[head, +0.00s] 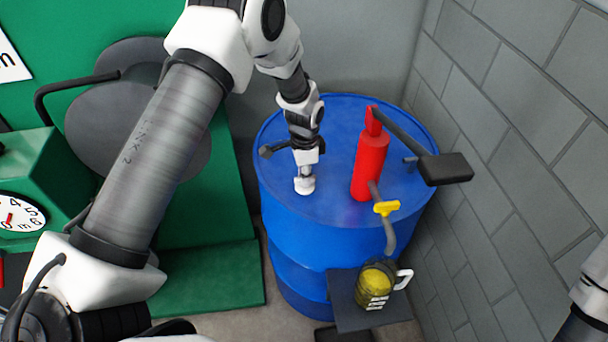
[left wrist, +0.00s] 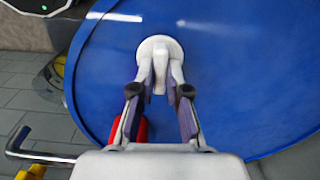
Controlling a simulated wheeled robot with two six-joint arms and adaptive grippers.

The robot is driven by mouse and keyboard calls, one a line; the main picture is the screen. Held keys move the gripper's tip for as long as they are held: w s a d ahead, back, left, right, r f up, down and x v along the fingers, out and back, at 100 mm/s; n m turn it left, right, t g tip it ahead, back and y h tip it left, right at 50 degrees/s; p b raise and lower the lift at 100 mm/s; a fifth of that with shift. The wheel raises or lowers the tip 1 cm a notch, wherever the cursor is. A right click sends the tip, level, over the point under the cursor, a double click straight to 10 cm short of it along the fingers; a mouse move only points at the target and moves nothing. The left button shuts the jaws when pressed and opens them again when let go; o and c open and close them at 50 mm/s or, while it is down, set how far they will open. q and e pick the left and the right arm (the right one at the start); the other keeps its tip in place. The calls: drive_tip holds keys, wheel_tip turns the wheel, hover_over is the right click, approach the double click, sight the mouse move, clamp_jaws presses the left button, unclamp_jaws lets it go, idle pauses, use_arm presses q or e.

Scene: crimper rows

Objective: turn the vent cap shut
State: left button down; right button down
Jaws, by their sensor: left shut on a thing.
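The vent cap (head: 305,188) is a small white round cap on the top of the blue drum (head: 330,130), left of the red pump. In the left wrist view the cap (left wrist: 148,44) is a white disc with a raised grip across its middle. My left gripper (head: 305,172) reaches down to it from above. In the left wrist view its two fingers (left wrist: 160,75) are shut on the raised grip, one on each side. The fingers hide part of the cap. My right gripper is not in view.
A red pump (head: 369,165) with a black lever handle (head: 445,169) and a yellow valve (head: 386,207) stands on the drum. A jug (head: 375,285) sits on a grey shelf (head: 345,310) below the spout. A block wall (head: 510,130) is close on the right, a green machine (head: 215,285) on the left.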

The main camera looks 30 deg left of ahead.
use_arm(q)
drive_tip(key=shift+s+f+m, duration=0.1)
drive_tip(key=shift+f+m, duration=0.05)
drive_tip(key=shift+m, duration=0.35)
drive_tip(key=c, duration=1.2)
unclamp_jaws()
drive_tip(key=shift+o, duration=0.2)
drive_tip(key=shift+d, duration=0.15)
wheel_tip(320, 180, up, 12)
drive_tip(key=shift+w, duration=0.2)
